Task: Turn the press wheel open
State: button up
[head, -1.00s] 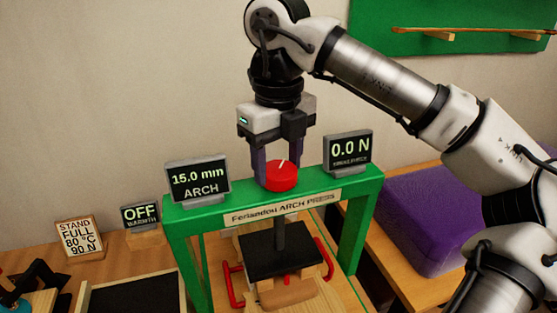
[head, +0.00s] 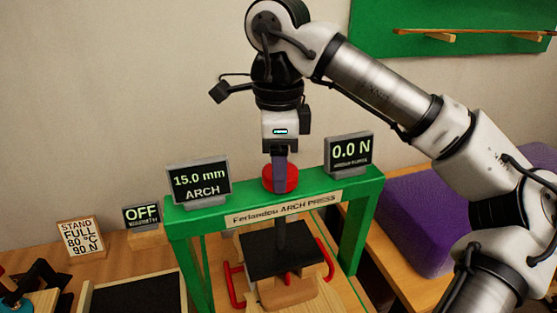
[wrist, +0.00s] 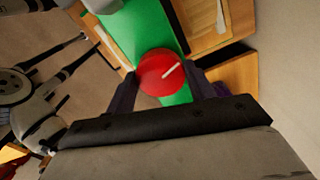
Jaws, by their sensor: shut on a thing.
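The red press wheel (head: 291,180) sits on top of the green press frame (head: 354,230). It also shows in the wrist view (wrist: 158,78), with a pale mark line on its top. My gripper (head: 279,184) points straight down at the wheel and is shut on it, one finger on each side. In the head view one finger hides part of the wheel. The dark press plate (head: 262,256) hangs below the beam on a dark stem. The arch display (head: 199,183) reads 15.0 mm and the force display (head: 350,153) reads 0.0 N.
A warmth display (head: 141,214) reads OFF. A sign (head: 81,239) reads STAND FULL 80 °C 90 N. Red clamp handles (head: 325,260) flank the wooden piece (head: 285,293) under the plate. A purple block (head: 405,225) stands on the right.

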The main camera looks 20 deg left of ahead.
jog(key=n+p, duration=0.1)
jog(key=n, duration=0.6)
jog(key=shift+r, duration=0.1)
jog(key=n+p, duration=0.1)
jog(key=n, duration=0.6)
jog(key=shift+d, duration=0.1)
dwell(0.5)
jog(key=o, duration=1)
jog(key=shift+s, duration=0.1)
jog(key=shift+c, duration=0.2)
notch_tip(320, 180, up, 14)
jog(key=shift+p, duration=0.45)
jog(key=shift+f, duration=0.2)
